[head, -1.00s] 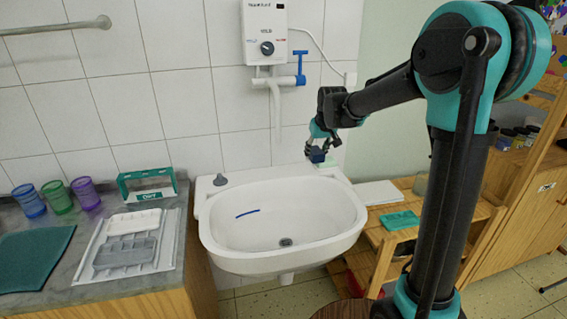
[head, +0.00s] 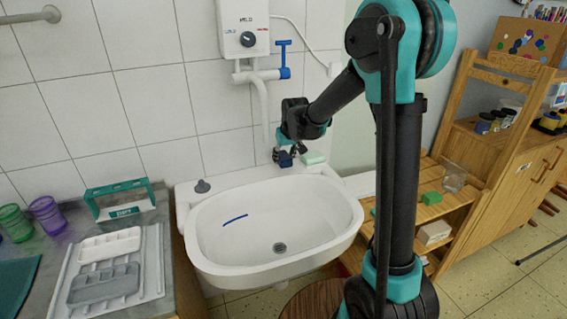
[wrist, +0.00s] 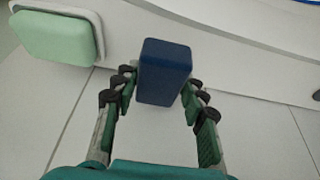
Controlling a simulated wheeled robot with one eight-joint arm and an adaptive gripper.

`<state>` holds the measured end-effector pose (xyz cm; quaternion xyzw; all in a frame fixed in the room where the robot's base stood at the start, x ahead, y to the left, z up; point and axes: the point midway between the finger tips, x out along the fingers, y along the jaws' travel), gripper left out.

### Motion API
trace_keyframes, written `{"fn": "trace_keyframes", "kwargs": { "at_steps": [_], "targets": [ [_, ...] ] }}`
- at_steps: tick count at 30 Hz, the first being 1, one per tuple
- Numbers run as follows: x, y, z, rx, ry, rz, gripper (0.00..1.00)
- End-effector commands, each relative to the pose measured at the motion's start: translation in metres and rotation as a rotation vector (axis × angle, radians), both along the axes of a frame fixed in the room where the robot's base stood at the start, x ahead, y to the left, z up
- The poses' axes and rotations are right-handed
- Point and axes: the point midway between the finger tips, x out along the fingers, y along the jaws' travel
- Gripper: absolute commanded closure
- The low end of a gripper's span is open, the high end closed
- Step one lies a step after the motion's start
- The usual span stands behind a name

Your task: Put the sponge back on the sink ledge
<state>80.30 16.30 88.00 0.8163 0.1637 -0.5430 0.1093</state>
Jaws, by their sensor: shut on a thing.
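The sponge appears as a dark blue block (head: 285,160), held between the fingers of my gripper (head: 286,150) over the back ledge of the white sink (head: 245,176). In the wrist view the blue sponge (wrist: 164,70) sits between the two fingertips of my gripper (wrist: 162,88), one on each side. Whether its underside touches the ledge cannot be told. A pale green soap-like block (head: 313,157) lies on the ledge just right of the sponge; in the wrist view it rests in a white dish at the upper left.
A white tap pipe (head: 262,110) with a blue handle hangs behind the ledge, close to my gripper. A dark stopper (head: 202,186) stands at the ledge's left end. The ledge between stopper and gripper is clear. A blue strip (head: 235,220) lies in the basin.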

Motion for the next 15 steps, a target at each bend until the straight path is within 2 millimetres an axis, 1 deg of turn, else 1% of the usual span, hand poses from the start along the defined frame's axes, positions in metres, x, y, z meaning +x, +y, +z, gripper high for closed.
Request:
{"fn": "trace_keyframes", "kwargs": {
  "at_steps": [1,3,6,15],
  "targets": [
    [0.001,0.0,-0.008,0.0,0.0,0.0,0.87],
    [0.0,0.0,-0.017,0.0,0.0,0.0,0.87],
    [0.0,0.0,-0.024,0.0,0.0,0.0,0.87],
    [0.0,0.0,-0.025,0.0,0.0,0.0,0.87]
  ]
}}
